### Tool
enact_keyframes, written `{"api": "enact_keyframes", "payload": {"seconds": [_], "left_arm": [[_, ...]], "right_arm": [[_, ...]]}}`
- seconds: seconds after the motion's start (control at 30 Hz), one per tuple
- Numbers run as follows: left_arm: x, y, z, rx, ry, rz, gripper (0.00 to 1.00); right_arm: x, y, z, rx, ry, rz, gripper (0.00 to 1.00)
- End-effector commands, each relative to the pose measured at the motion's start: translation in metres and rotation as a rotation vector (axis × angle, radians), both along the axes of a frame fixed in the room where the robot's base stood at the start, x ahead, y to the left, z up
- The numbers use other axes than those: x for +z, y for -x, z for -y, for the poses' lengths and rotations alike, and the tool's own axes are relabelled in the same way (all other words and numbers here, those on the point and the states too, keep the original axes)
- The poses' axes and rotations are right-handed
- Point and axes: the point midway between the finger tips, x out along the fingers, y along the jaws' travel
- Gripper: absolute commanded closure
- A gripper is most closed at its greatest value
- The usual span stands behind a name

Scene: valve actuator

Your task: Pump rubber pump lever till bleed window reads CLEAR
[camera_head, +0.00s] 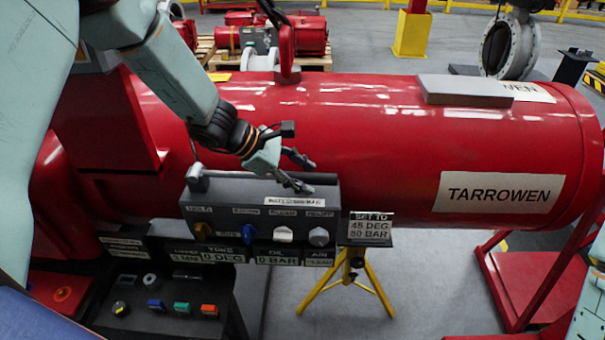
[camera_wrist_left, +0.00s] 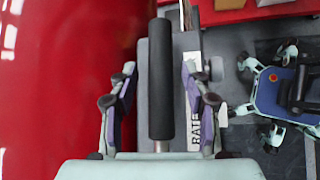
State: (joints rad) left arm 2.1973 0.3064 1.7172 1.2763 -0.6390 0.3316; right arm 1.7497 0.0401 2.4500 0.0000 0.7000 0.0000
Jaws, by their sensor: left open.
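The dark pump and valve box (camera_head: 262,205) sits in front of the red cylinder, with a row of knobs on its front. The black rubber pump lever (camera_wrist_left: 161,80) shows in the left wrist view as a thick upright bar on a thin metal rod. My left gripper (camera_wrist_left: 158,75) is open, one finger on each side of the lever, with a gap visible on both sides. In the head view my left gripper (camera_head: 302,174) is over the box's top right part. The window marked AIR (camera_head: 319,258) is below the box; its lower word is too small to read surely.
The red cylinder (camera_head: 390,140) fills the space behind the box. Other windows show 0 DEG and 0 BAR (camera_head: 277,257). A sign (camera_head: 370,227) reads 45 DEG, 50 BAR. A yellow tripod (camera_head: 348,280) stands below. A button console (camera_head: 165,300) is at lower left.

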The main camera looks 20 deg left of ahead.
Motion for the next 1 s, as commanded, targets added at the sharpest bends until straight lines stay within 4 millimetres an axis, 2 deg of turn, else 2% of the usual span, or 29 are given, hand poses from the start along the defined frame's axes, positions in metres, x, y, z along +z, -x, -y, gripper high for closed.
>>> {"api": "enact_keyframes", "payload": {"seconds": [0.17,0.73,1.0], "left_arm": [[0.0003,-0.0012,-0.0003,0.0,0.0,0.0,0.52],[0.0004,-0.0011,-0.0005,0.001,0.0,0.001,0.99],[0.0008,-0.0012,-0.0006,0.001,0.0,0.001,1.0]], "right_arm": [[0.0002,-0.0001,0.0,0.0,0.0,0.0,1.0],[0.0002,-0.0002,0.0,0.0,0.0,0.001,1.0],[0.0002,-0.0002,0.0,0.0,0.0,0.0,1.0]]}}
